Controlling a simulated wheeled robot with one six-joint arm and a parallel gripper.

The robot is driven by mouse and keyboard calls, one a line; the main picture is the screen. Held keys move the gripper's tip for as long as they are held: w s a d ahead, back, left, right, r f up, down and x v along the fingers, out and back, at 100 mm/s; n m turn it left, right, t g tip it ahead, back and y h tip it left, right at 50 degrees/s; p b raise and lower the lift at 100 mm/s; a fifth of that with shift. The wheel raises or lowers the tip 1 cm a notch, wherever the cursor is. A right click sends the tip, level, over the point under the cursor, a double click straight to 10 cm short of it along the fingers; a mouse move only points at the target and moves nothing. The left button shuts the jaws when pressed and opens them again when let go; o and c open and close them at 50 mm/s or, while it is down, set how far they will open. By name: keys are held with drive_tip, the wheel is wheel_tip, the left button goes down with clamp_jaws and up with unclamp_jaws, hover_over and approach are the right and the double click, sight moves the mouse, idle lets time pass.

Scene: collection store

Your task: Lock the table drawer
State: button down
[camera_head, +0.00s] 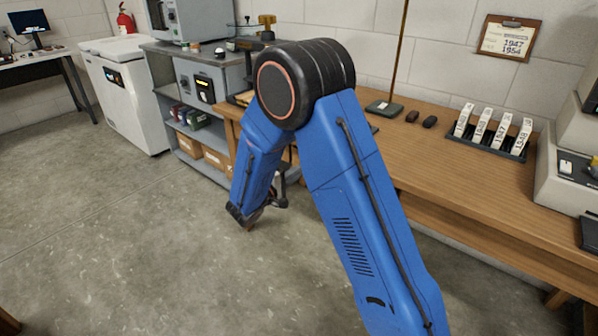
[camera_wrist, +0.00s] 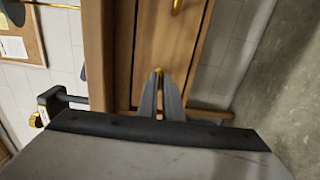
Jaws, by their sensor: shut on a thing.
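The wooden table (camera_head: 455,175) stands at the right in the head view; my blue arm hides much of its left part. In the wrist view, which is turned on its side, the wooden drawer front (camera_wrist: 185,50) fills the middle, with a brass handle (camera_wrist: 177,6) at the top edge. My gripper (camera_wrist: 159,88) is at the drawer front, its fingers close together on a small brass piece (camera_wrist: 158,71). The piece is mostly hidden between the fingertips; I cannot tell its shape or how it is turned. The drawer looks closed.
On the table are a rack of numbered tags (camera_head: 490,135) and two small dark objects (camera_head: 421,118). A grey shelf unit (camera_head: 205,135) and white chest freezer (camera_head: 125,95) stand to the left. The concrete floor (camera_head: 130,240) at left is clear.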

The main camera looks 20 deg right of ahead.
drive_tip(key=shift+n, duration=8.8)
drive_tip(key=c, duration=2)
unclamp_jaws()
